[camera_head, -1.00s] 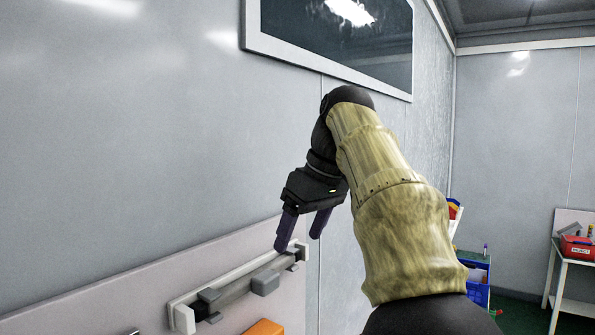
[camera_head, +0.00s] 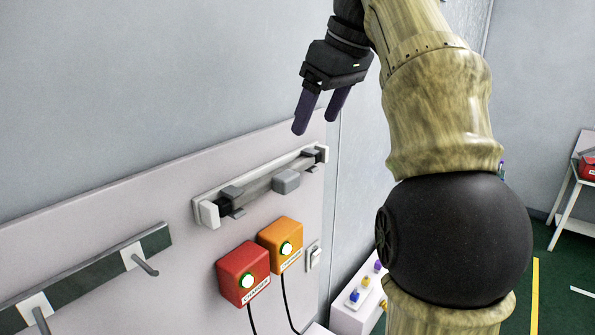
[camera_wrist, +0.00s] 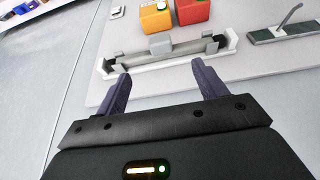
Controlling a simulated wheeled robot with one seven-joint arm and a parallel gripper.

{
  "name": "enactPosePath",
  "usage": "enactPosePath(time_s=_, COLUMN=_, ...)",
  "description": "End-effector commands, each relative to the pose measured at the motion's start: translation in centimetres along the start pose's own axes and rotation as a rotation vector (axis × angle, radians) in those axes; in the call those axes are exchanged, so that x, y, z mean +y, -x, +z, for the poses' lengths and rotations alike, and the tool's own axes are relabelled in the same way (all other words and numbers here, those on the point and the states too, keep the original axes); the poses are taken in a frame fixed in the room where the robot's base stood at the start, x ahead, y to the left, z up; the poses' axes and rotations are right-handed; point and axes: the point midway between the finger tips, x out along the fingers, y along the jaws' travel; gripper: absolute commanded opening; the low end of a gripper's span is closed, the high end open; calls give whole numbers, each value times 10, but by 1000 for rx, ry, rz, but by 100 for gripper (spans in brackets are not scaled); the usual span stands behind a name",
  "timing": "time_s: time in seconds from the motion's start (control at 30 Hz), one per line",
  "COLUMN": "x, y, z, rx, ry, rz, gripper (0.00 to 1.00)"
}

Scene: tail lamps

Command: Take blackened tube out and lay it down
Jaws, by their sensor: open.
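The blackened tube (camera_head: 262,188) sits in a white wall-mounted lamp fixture (camera_head: 208,213). Its ends look dark, and grey clips and a grey block partly cover it. The tube also shows in the wrist view (camera_wrist: 180,50), lying crosswise beyond my fingers, in the fixture (camera_wrist: 230,42). My gripper (camera_head: 318,117) is open and empty, above the fixture's right part in the head view and apart from it. In the wrist view my gripper (camera_wrist: 160,85) has its two dark purple fingers spread, with the tube beyond the tips.
A red charger box (camera_head: 243,274) and an orange charger box (camera_head: 281,245) are on the panel below the fixture, with cables hanging. A dark rail with hooks (camera_head: 145,262) is at the left. A low white box with coloured knobs (camera_head: 352,308) stands below right.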

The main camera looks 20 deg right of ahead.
Motion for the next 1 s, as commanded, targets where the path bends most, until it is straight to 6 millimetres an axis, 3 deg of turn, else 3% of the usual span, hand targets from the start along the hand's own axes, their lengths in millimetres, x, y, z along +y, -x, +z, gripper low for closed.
enactPosePath(time_s=0.7, x=-1, y=-109, z=1, rx=-3, ry=1, rz=-1, gripper=71)
enactPosePath(time_s=1.0, x=0, y=-136, z=0, rx=-1, ry=1, rz=1, gripper=71)
